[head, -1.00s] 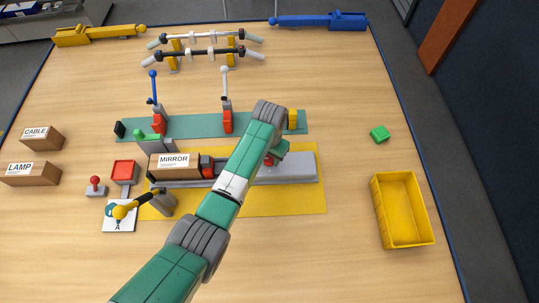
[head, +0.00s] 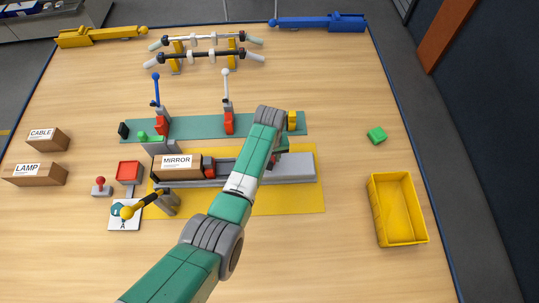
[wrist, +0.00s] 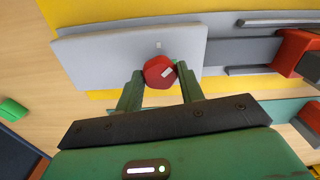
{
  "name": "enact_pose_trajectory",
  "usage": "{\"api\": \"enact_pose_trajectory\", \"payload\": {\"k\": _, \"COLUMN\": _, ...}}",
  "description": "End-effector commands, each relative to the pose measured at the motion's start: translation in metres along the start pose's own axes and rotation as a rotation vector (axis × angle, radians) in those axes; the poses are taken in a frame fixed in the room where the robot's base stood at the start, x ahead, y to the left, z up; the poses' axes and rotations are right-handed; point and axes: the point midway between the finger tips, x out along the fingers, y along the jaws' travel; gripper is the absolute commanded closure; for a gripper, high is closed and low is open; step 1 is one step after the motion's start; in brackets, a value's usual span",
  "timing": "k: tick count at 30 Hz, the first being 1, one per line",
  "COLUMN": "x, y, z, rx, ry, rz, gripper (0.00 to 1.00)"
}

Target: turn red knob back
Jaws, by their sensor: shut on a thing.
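A small pale mark shows on the housing just beyond the knob. In the head view my arm hides the knob, and my gripper (head: 277,158) is over the right part of the grey conveyor (head: 300,168).
A box labelled MIRROR (head: 178,168) lies on the conveyor's left part. A lever with a yellow ball (head: 128,213) stands at front left. A yellow bin (head: 398,208) and green block (head: 377,136) are at right. Blue (head: 156,90) and white (head: 226,88) levers stand behind.

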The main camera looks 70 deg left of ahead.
Motion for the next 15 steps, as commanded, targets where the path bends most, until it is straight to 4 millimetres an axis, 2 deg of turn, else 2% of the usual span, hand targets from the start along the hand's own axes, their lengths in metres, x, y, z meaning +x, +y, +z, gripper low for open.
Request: {"api": "enact_pose_trajectory", "payload": {"k": 15, "x": -0.0005, "y": 0.0003, "z": -0.0002, "rx": -0.48, "ry": 0.0, "rz": 0.0, "gripper": 0.85}}
